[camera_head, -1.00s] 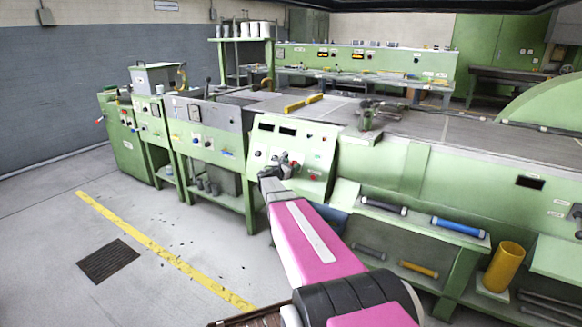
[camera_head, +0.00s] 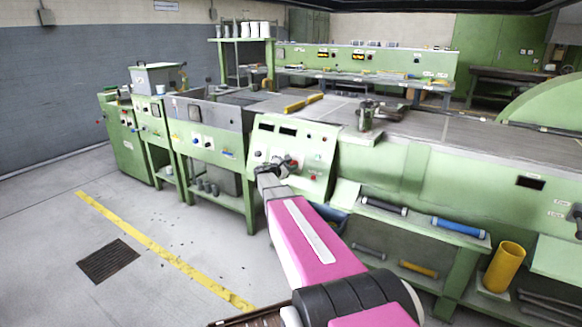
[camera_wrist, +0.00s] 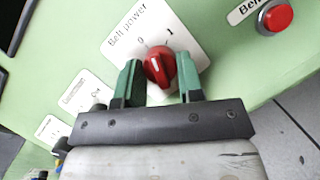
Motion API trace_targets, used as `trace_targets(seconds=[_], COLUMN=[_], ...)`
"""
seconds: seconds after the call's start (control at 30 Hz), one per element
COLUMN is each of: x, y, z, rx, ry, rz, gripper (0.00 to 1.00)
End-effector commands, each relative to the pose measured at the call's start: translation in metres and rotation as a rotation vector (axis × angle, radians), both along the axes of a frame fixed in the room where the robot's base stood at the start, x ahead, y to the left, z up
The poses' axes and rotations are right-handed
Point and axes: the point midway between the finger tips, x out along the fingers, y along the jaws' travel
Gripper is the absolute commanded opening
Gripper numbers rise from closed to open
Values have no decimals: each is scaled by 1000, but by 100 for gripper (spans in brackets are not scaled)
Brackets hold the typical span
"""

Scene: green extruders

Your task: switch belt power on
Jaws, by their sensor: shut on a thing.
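The red Belt power knob (camera_wrist: 160,66) sits on a white label plate (camera_wrist: 136,36) marked 0 and 1 in the wrist view. Its white mark seems to point up and left, nearer the 0, though it is small. My gripper (camera_wrist: 160,78) has its green fingers on either side of the knob and is shut on it. In the head view, my gripper (camera_head: 278,166) is against the sloped green control panel (camera_head: 310,150) and hides the knob.
A red push button (camera_wrist: 275,17) with a partly cut-off label is at the upper right of the wrist view. Other label plates (camera_wrist: 86,91) lie at the lower left. In the head view, shelves with rollers (camera_head: 462,227) stand to the right; the left floor is open.

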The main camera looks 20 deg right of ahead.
Motion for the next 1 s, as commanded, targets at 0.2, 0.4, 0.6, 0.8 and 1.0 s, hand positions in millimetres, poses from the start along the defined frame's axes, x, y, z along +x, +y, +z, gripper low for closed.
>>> trace_targets(seconds=[0.2, 0.4, 0.6, 0.8, 1.0], x=[2, 2, 2, 2, 2], y=[1, 1, 1, 1, 1], z=[1, 2, 3, 3, 3], rx=[120, 221, 302, 358, 386], ry=[-151, -281, -384, -455, -491], rz=[-78, -142, -195, -230, -249], gripper=[11, 11, 11, 11, 11])
